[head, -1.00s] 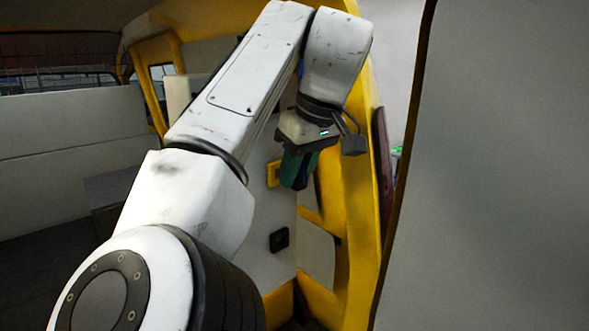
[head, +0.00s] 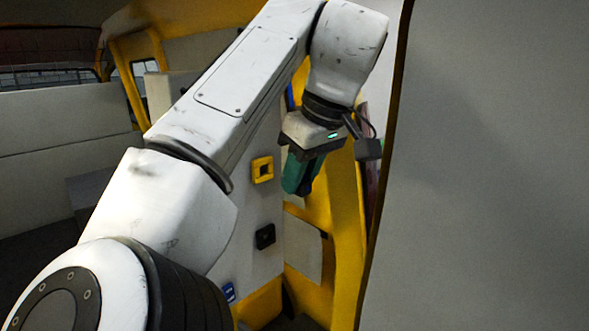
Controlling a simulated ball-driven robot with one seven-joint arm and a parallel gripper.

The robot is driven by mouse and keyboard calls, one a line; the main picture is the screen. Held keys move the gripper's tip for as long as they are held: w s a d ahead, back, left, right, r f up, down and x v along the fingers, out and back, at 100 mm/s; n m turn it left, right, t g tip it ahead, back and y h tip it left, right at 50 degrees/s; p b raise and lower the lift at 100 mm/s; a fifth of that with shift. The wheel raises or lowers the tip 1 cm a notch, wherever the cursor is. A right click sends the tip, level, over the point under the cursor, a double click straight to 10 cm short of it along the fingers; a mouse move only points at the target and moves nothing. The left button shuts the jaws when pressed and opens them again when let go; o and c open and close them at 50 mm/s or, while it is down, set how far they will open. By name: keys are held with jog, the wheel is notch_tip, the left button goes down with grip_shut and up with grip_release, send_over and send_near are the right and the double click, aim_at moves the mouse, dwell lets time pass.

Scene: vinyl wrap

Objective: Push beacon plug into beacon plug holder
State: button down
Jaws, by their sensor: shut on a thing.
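My gripper (head: 299,188) hangs below the wrist at the upper middle of the head view, pointing down. It is shut on a teal-green piece with a dark side (head: 292,172), which I take to be the beacon plug; the fingertips and the plug's end are hard to make out. On the pale wall panel behind are a yellow square fitting with a dark centre (head: 262,169), just left of my gripper, and a black square fitting (head: 264,236) lower down. I cannot tell which is the beacon plug holder. My gripper appears apart from both.
A large grey panel (head: 490,170) fills the right side, close to my wrist. A yellow frame post (head: 347,235) stands right of my gripper. A small blue-and-white piece (head: 229,292) is low on the wall. A pale partition (head: 60,150) stands at the left.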

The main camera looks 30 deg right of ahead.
jog(key=shift+s+d, duration=0.25)
jog(key=shift+s, duration=0.45)
jog(key=shift+s+f, duration=0.1)
jog(key=shift+d, duration=0.15)
